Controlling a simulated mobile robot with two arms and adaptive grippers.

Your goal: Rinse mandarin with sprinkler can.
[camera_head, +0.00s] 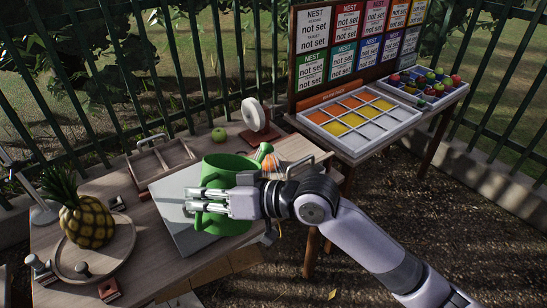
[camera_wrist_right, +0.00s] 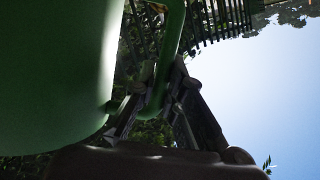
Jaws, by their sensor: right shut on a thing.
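A green sprinkler can (camera_head: 222,174) is at the grey board (camera_head: 172,208) on the wooden table. Its spout (camera_head: 263,151) points to the back right. My right gripper (camera_head: 195,200) reaches across the can's front and is shut on its handle; whether the can is lifted or touches the board is unclear. In the right wrist view the green can body (camera_wrist_right: 50,75) fills the left, and the fingers (camera_wrist_right: 155,108) close around the green handle (camera_wrist_right: 172,50). My left gripper is not in view.
A pineapple (camera_head: 88,222) stands on a round wooden board (camera_head: 120,243) at left. A wooden tray (camera_head: 143,168), a green apple (camera_head: 218,134) and a white disc on a stand (camera_head: 253,115) are behind the can. A sorting tray (camera_head: 345,150) and fruit crate (camera_head: 462,92) stand right.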

